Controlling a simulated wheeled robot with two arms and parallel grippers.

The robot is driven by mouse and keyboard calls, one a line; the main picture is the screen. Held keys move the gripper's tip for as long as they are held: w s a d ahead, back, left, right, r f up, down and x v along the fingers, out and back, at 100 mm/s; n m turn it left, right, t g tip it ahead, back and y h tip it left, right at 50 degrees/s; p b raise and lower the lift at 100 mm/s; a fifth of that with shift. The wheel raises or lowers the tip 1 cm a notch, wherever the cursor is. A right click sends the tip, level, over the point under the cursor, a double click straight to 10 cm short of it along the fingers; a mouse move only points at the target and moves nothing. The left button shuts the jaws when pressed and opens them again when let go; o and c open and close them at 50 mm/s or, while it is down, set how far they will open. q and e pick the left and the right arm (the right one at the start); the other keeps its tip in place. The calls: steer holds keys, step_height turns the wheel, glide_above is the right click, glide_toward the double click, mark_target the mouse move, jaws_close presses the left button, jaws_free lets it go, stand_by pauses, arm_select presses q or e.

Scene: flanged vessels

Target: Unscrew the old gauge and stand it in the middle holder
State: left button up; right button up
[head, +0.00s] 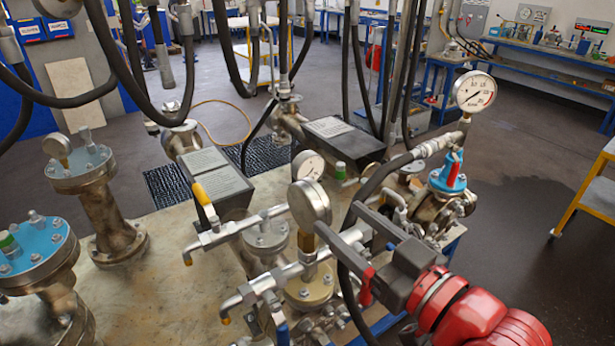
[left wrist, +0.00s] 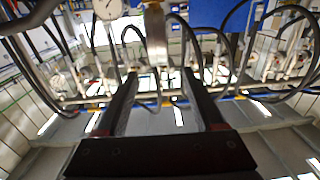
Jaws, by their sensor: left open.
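A round gauge (head: 309,203), seen from its side and back, stands upright on a brass stem above a flanged vessel in the middle of the head view. Which gauge is the old one I cannot tell for sure. My left gripper (head: 337,217) is open, its fingertips close to the right of this gauge's lower edge and stem. In the left wrist view, a blurred upright stem (left wrist: 157,42) stands ahead, between the lines of the two fingers; nothing is gripped. I cannot make out the middle holder. My right gripper is not in view.
A white-faced gauge (head: 474,90) stands on pipework at right, and a smaller one (head: 309,165) behind. Lever valves, pipes and hanging black hoses (head: 365,90) crowd the area. Blue-topped vessels (head: 32,250) stand at left. Labelled dark boxes (head: 218,178) lie behind.

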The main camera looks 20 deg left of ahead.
mark_target(298, 181)
arm_select(q)
steer(key=p+x, duration=0.4)
steer(key=x, duration=0.7)
steer(key=shift+w+a+r, duration=0.1)
steer(key=shift+w+a, duration=0.4)
steer(key=shift+a, duration=0.05)
jaws_close()
